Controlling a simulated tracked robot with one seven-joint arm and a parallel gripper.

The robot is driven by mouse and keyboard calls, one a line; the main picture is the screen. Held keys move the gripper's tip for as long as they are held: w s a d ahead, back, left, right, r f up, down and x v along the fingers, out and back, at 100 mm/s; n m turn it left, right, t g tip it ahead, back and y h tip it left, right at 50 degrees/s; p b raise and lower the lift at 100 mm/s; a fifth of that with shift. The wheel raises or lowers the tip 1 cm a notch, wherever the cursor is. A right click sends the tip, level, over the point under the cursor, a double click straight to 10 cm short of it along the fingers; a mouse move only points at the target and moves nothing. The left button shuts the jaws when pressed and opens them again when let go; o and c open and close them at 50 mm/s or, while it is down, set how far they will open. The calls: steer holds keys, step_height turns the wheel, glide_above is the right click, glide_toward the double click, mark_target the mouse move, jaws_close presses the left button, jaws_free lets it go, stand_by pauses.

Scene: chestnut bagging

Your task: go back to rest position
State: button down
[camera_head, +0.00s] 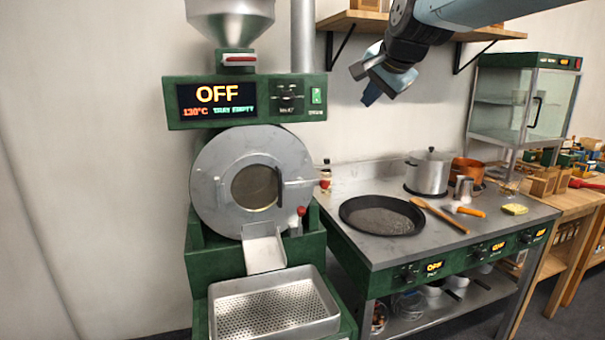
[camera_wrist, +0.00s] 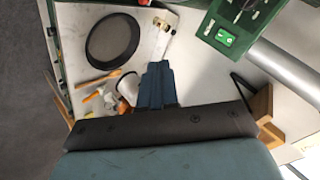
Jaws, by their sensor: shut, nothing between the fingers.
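My gripper (camera_head: 371,92) hangs from my arm at the top of the head view, in the air in front of the wall and above the steel stove counter (camera_head: 345,176). Its fingers are together with nothing between them. In the wrist view my gripper (camera_wrist: 158,68) shows as blue fingers pointing up the picture, over the counter far below. The green roaster (camera_head: 252,185) stands left of my gripper; its screen reads OFF and TRAY EMPTY. Its perforated tray (camera_head: 222,304) below the chute is empty.
A wall shelf (camera_head: 345,20) is close behind my arm. A glass cabinet (camera_head: 524,104) stands at right.

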steer(key=s+d+f+n+g+h, duration=0.1)
steer(key=s+d+f+n, duration=0.3)
steer(key=s+f, duration=0.5)
steer(key=s+d+f+n+g+h, duration=0.1)
steer(key=s+d+f+n+g, duration=0.2)
steer(key=s+f, duration=0.7)
steer(key=s+d+n, duration=0.1)
steer(key=s, duration=0.4)
steer(key=shift+d+f+n, duration=0.2)
steer(key=shift+d+n, duration=0.15)
steer(key=shift+n, duration=0.05)
